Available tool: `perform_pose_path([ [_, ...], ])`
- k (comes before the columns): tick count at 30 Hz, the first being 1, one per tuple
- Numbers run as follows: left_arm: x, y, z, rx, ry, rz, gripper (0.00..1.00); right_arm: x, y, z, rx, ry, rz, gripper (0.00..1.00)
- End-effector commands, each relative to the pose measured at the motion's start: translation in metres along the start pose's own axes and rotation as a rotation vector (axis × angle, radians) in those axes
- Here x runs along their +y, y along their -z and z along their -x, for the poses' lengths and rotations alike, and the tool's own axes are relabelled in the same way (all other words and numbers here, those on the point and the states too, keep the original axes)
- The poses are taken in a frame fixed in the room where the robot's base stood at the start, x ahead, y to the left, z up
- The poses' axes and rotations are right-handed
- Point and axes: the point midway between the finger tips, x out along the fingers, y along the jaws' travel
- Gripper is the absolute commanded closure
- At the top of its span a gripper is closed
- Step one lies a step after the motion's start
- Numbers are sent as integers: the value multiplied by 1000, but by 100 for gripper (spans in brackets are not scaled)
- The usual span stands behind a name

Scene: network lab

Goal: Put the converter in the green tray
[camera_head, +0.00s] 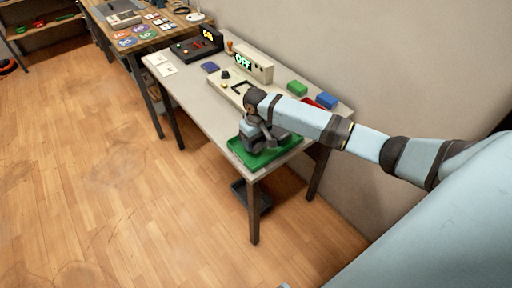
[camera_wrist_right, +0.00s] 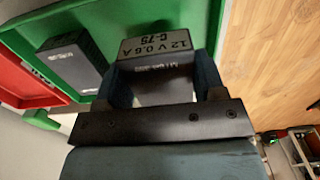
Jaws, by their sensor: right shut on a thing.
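My right gripper (camera_head: 256,142) is over the green tray (camera_head: 243,157) at the near end of the light table. In the right wrist view, its fingers are shut on a dark box with a grey label reading 12 V 0.6 A C-75, which looks like the converter (camera_wrist_right: 155,45). The held box shows against the green tray (camera_wrist_right: 105,18); I cannot tell whether it touches the tray floor. Another dark box (camera_wrist_right: 72,62) with small white print lies in the tray, left of the held one. My left gripper is not in view.
A red tray (camera_wrist_right: 20,78) adjoins the green one in the wrist view. Green (camera_head: 297,88) and blue (camera_head: 327,101) blocks stand near the wall. A dark bin (camera_head: 251,197) is under the table.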

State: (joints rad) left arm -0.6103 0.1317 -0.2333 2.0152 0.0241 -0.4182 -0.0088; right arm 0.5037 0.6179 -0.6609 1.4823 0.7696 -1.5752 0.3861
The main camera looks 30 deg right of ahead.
Motion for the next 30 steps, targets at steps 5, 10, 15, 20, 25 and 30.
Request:
perform_pose_path([
  [5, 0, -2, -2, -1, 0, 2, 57, 0, -1, -27, -2, 0, 0, 68],
  [10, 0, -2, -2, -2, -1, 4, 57, 0, 0, -38, 1, -1, 1, 68],
  [15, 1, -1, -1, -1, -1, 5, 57, 0, 0, -38, 1, -1, 1, 68],
  [20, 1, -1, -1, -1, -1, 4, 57, 0, 0, -41, 0, 0, 1, 30],
  [25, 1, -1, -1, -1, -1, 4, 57, 0, -1, -41, 0, 0, 1, 11],
  [30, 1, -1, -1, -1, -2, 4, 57, 0, 0, -41, 0, -1, 1, 11],
])
